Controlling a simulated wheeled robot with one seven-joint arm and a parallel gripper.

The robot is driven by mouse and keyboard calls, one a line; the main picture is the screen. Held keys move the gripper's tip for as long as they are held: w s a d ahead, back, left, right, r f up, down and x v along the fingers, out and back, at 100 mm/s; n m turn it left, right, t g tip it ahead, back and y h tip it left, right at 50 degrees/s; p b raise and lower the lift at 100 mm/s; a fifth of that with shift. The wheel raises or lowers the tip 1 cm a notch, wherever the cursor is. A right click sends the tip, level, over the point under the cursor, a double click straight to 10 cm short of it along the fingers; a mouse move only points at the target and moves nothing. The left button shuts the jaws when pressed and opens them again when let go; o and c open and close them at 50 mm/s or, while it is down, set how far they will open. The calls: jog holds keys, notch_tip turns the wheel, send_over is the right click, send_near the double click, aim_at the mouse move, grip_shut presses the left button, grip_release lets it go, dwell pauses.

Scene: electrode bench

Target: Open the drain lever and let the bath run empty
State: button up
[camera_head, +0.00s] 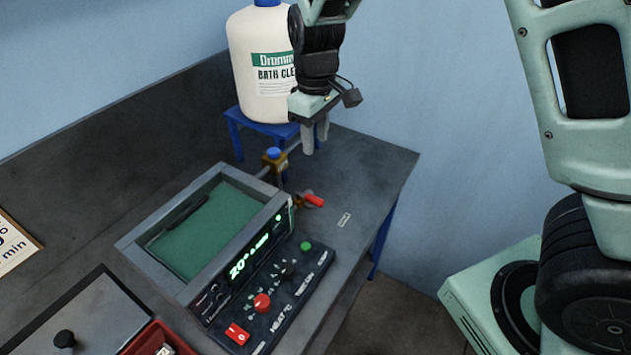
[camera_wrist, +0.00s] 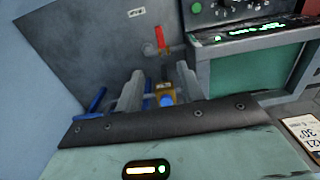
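The bath (camera_head: 150,270) is a grey tank with green inside; part of it shows in the wrist view (camera_wrist: 258,72). A red-handled lever (camera_head: 314,200) sticks out from the bath's right side, by the control panel; I take it for the drain lever. It also shows in the wrist view (camera_wrist: 160,38). A brass valve with a blue knob (camera_head: 274,154) stands at the bath's back corner and shows between my fingers in the wrist view (camera_wrist: 166,99). My gripper (camera_head: 316,137) is open and empty, above the bench behind the lever, apart from it.
A white bottle of bath cleaner (camera_head: 262,85) stands on a blue stand (camera_head: 235,125) beside my gripper. The control panel (camera_head: 265,300) lines the bath's front. A red tray (camera_head: 150,338) and a grey lid (camera_head: 85,315) are at lower left.

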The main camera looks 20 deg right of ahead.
aim_at(315, 199)
notch_tip(315, 199, down, 17)
jog(key=p, duration=0.4)
jog(key=shift+f+p, duration=0.2)
jog(key=shift+p, duration=0.1)
grip_shut()
